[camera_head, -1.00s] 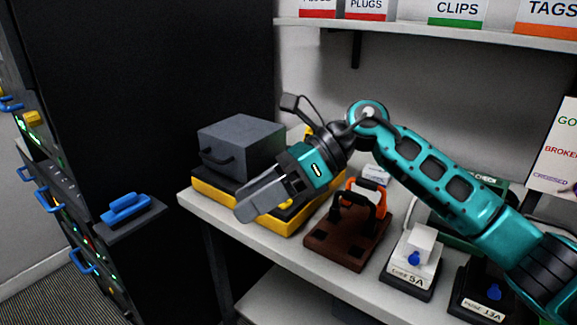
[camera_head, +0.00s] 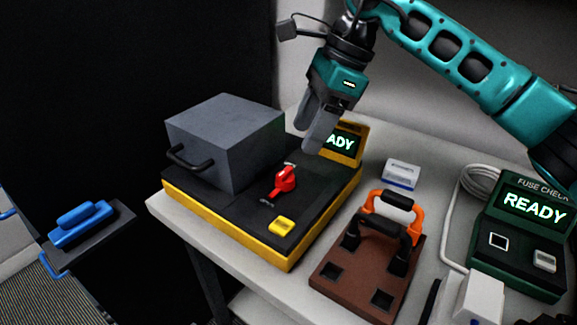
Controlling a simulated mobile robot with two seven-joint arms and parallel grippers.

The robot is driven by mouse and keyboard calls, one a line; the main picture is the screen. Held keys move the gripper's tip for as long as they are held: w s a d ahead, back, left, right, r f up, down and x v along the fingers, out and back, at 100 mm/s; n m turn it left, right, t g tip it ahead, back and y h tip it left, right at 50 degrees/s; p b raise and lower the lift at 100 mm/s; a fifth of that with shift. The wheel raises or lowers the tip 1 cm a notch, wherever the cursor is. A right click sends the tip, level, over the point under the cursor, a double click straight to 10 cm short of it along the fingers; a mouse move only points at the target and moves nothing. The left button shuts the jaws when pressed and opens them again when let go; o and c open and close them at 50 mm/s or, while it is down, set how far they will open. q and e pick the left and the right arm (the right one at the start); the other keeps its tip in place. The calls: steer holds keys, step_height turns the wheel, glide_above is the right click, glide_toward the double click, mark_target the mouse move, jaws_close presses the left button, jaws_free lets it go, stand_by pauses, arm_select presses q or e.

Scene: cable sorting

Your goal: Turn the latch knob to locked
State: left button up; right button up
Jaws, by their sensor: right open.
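The red latch knob (camera_head: 285,180) stands on the dark top of a yellow-edged tester (camera_head: 290,258), between two small marks. Its handle points up and toward the camera; which setting it is at I cannot tell. A grey box (camera_head: 225,135) with a black handle sits on the tester left of the knob. A yellow button (camera_head: 281,226) is in front of the knob. My right gripper (camera_head: 312,140) is open and empty, above and behind the knob, fingers pointing down, apart from it. It partly hides the tester's lit screen (camera_head: 342,144). My left gripper is not in view.
A brown block (camera_head: 365,270) with an orange and black tool stands right of the tester. Farther right are a green fuse checker (camera_head: 525,225) reading READY and a white plug block (camera_head: 468,300). A blue-handled piece (camera_head: 82,224) is at the left on a dark ledge.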

mark_target(288, 170)
steer(key=x, duration=0.8)
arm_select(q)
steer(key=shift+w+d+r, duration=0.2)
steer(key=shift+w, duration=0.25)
arm_select(e)
steer(key=shift+a+f, duration=0.25)
steer(key=shift+f, duration=0.3)
steer(key=shift+c, duration=0.3)
steer(key=c, duration=0.9)
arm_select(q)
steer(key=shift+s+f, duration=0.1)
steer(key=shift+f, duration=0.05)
arm_select(e)
steer(key=shift+c, duration=0.2)
